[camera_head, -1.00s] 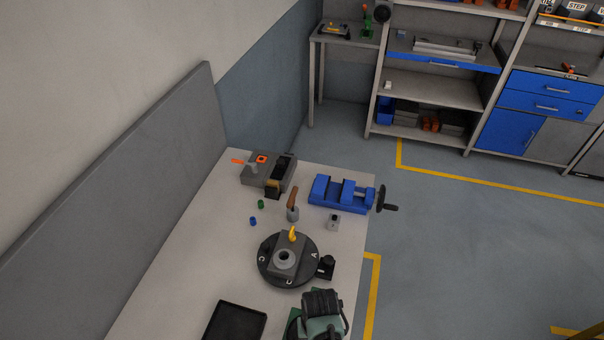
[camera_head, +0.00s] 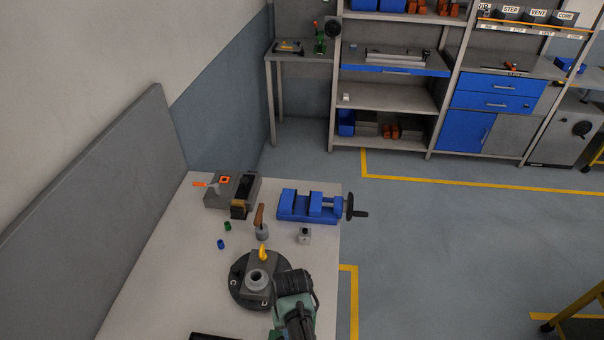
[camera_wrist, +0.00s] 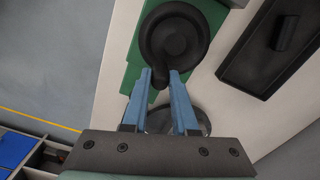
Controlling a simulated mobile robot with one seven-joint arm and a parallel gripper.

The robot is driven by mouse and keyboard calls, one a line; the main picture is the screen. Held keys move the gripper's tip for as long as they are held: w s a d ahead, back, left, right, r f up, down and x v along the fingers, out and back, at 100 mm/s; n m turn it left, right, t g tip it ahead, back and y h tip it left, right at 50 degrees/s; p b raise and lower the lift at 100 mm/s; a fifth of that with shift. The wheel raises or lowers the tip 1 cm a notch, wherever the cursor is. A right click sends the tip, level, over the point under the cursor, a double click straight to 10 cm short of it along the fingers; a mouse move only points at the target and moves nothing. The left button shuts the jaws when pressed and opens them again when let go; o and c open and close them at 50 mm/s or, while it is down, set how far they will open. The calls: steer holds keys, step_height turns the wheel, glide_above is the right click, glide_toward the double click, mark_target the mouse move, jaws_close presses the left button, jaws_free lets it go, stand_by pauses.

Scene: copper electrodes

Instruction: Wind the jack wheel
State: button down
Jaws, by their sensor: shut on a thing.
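The jack wheel (camera_wrist: 173,40) is a black round wheel on a green body (camera_wrist: 131,78) in the wrist view. My gripper (camera_wrist: 161,76) has two blue fingers, one on each side of a short black handle (camera_wrist: 160,83) at the wheel's near rim. It is shut on this handle; the exact contact is hard to see. In the head view my teal and black arm (camera_head: 293,303) reaches over the near right part of the bench, and the wheel and fingertips cannot be made out there.
On the bench (camera_head: 150,290) stand a round black turntable (camera_head: 238,290) beside my arm, a blue vise (camera_head: 292,206), a grey box device (camera_head: 222,192) and a wooden-handled tool (camera_head: 260,216). A black tray (camera_wrist: 228,75) lies near the wheel. Floor right of the bench is clear.

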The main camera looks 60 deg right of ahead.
steer(key=c, duration=0.7)
jaws_free()
steer(key=shift+w, duration=0.25)
step_height(320, 180, up, 4)
steer(key=p, duration=0.4)
steer(key=shift+r, duration=1)
step_height(320, 180, up, 13)
steer(key=b, duration=0.2)
steer(key=shift+b, duration=0.35)
